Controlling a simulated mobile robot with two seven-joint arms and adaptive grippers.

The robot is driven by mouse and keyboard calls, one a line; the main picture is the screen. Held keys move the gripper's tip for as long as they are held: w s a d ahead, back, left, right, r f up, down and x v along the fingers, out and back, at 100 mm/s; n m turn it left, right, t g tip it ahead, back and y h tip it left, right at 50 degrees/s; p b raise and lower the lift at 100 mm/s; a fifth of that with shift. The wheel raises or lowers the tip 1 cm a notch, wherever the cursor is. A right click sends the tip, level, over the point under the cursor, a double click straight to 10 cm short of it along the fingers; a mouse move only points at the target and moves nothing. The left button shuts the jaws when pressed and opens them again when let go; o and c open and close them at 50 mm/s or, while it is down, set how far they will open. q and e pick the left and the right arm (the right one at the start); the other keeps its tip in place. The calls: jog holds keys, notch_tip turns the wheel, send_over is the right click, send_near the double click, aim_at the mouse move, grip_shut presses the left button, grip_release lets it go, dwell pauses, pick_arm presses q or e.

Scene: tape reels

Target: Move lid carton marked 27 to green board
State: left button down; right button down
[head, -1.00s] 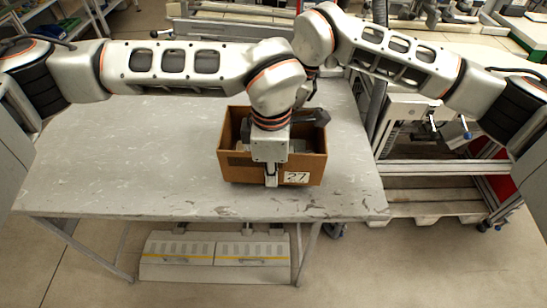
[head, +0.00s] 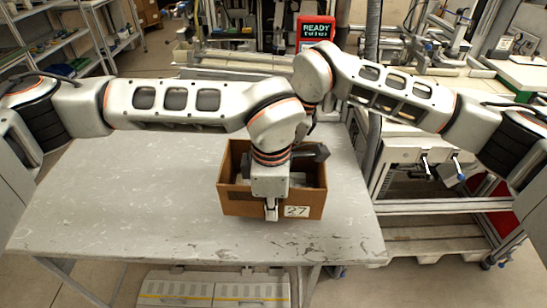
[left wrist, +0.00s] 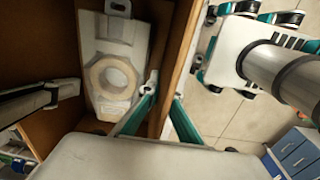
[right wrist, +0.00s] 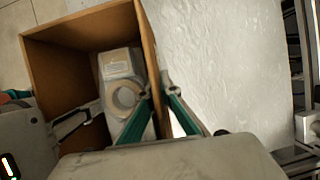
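The carton marked 27 (head: 235,202) is an open brown box standing on the grey table, its white number label on the front wall. My left gripper (head: 271,212) is at the front wall. In the left wrist view its fingers (left wrist: 165,96) straddle the wall and look shut on it. My right gripper is mostly hidden behind the left arm in the head view. In the right wrist view its fingers (right wrist: 160,92) straddle another wall of the carton and look shut on it. Inside lies a pale item with a ring-shaped reel (left wrist: 112,78). I cannot clearly identify the green board.
The grey table (head: 120,190) is clear left of the carton. A bench with green edging (head: 522,82) stands at the far right. A red-framed READY sign (head: 316,34) stands behind. A metal frame cart (head: 430,205) is right of the table. Shelves (head: 60,40) stand at back left.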

pick_arm(q)
jog(key=shift+r, duration=0.1)
pick_arm(e)
jog(key=shift+r, duration=0.1)
